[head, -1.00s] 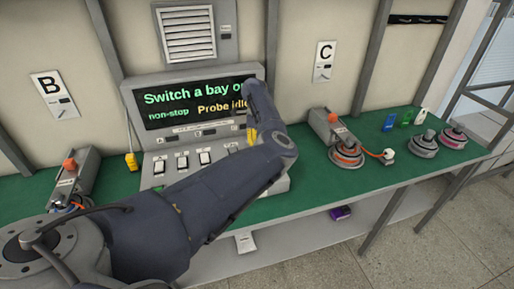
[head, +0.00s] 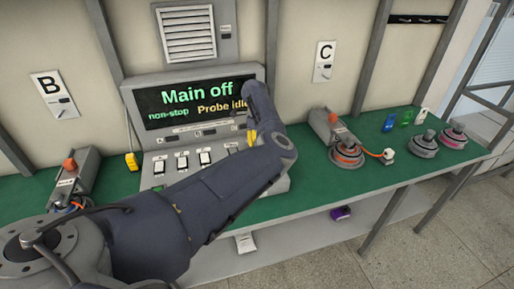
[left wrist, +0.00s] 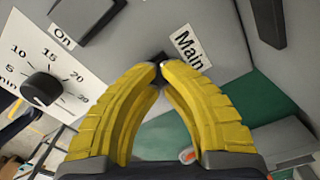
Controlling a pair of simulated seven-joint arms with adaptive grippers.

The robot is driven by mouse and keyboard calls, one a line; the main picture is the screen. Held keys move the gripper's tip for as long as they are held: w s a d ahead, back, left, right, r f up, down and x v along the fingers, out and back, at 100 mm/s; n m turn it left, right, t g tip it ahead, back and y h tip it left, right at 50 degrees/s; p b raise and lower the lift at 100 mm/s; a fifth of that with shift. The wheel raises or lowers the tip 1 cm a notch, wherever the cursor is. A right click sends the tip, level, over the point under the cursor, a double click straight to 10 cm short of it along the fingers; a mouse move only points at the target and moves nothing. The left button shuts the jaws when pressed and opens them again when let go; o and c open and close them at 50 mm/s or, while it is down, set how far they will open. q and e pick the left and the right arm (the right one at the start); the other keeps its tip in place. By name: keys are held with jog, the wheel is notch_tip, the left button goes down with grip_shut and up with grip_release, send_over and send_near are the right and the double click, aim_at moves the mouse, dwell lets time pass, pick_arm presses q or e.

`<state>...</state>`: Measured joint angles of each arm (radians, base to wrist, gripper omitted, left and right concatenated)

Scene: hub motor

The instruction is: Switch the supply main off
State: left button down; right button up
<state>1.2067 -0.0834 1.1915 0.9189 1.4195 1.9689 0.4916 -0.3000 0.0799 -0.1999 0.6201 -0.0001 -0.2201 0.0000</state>
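The grey supply console (head: 148,176) stands on the green bench, with a row of black-and-white rocker switches (head: 182,162) on its sloping panel. Its screen (head: 190,103) reads "Main off", "non-stop" and "Probe idle", the last word partly covered by my arm. My left gripper (head: 251,138) is at the panel's right part, mostly hidden behind my arm. In the left wrist view its yellow fingers (left wrist: 160,68) are brought together with nothing between them. Their tips are beside the "Main" label (left wrist: 188,48), over a small dark part that they mostly cover; contact cannot be told. My right gripper is not in view.
A timer knob (left wrist: 42,88) and an "On" label (left wrist: 63,37) are near the fingers. Bay B's unit (head: 72,178) is at left, bay C's unit (head: 338,135) at right. Grey motors (head: 423,145) stand further right. A yellow item (head: 131,161) lies beside the console.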

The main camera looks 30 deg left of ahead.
pick_arm(q)
jog(key=shift+r, duration=3.3)
